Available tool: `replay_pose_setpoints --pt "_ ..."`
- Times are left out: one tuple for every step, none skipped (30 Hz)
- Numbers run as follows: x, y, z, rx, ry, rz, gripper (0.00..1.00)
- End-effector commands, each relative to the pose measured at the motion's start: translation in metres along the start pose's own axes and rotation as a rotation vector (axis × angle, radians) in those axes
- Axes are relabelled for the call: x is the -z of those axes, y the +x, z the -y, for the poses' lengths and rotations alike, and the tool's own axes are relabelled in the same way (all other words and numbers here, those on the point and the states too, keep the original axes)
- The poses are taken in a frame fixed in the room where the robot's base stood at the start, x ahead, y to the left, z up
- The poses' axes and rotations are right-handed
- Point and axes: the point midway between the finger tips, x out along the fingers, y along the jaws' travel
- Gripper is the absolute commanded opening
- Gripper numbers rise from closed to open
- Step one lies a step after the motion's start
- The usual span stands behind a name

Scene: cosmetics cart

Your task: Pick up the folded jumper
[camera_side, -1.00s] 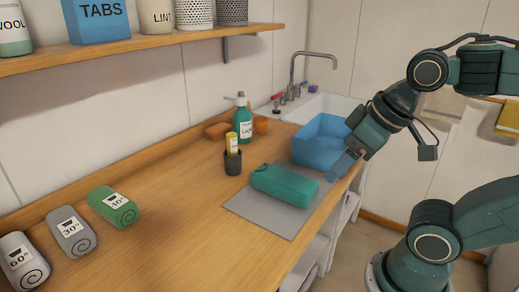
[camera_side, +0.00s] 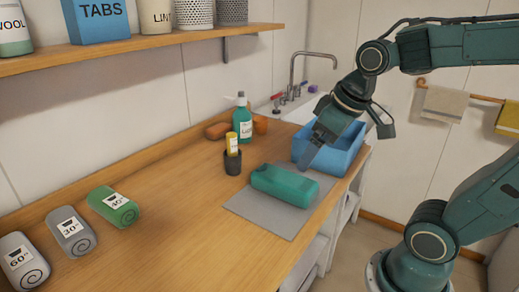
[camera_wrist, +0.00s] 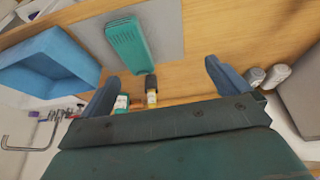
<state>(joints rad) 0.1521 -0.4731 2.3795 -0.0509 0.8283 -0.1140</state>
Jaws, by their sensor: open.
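The folded jumper is a teal-green, rounded block (camera_side: 285,186) lying on a grey mat (camera_side: 247,208) on the wooden counter. It also shows in the wrist view (camera_wrist: 127,45), at the top centre, with ridges at its upper end. My gripper (camera_side: 308,160) is above the counter, behind the jumper and in front of the blue tub. In the wrist view my gripper (camera_wrist: 160,80) has its two blue fingers spread wide with nothing between them gripped. The jumper lies beyond the fingers, apart from them.
A blue tub (camera_side: 345,158) stands at the counter's right end, close to my gripper. A dark cup with a yellow tube (camera_side: 233,163) and a green bottle (camera_side: 242,122) stand behind the mat. Labelled rolls (camera_side: 72,232) lie at the left. The counter between is clear.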

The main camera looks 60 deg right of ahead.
Motion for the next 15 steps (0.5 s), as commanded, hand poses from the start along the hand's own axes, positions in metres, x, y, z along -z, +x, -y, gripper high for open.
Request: replay_pose_setpoints --pt "0.007 0.007 -0.006 -0.002 0.005 0.016 1.00" --pt "0.011 0.010 -0.009 -0.002 0.003 0.022 1.00" --pt "0.016 0.015 -0.013 -0.002 0.003 0.031 1.00" --pt "0.020 0.019 -0.017 -0.002 0.003 0.038 1.00" --pt "0.023 0.023 -0.021 -0.002 0.003 0.044 1.00" --pt "0.028 0.028 -0.025 -0.001 0.003 0.053 1.00" --pt "0.031 0.032 -0.029 -0.001 0.004 0.059 1.00" --pt "0.035 0.037 -0.033 0.000 0.004 0.065 1.00" --pt "0.038 0.043 -0.038 0.002 0.003 0.074 1.00" --pt "0.041 0.047 -0.043 0.003 0.005 0.080 1.00" --pt "0.044 0.051 -0.047 0.004 0.005 0.085 1.00" --pt "0.047 0.058 -0.053 0.006 0.006 0.093 1.00" --pt "0.050 0.063 -0.057 0.008 0.007 0.099 1.00" --pt "0.052 0.067 -0.061 0.010 0.007 0.104 1.00" --pt "0.054 0.073 -0.067 0.013 0.008 0.111 1.00"
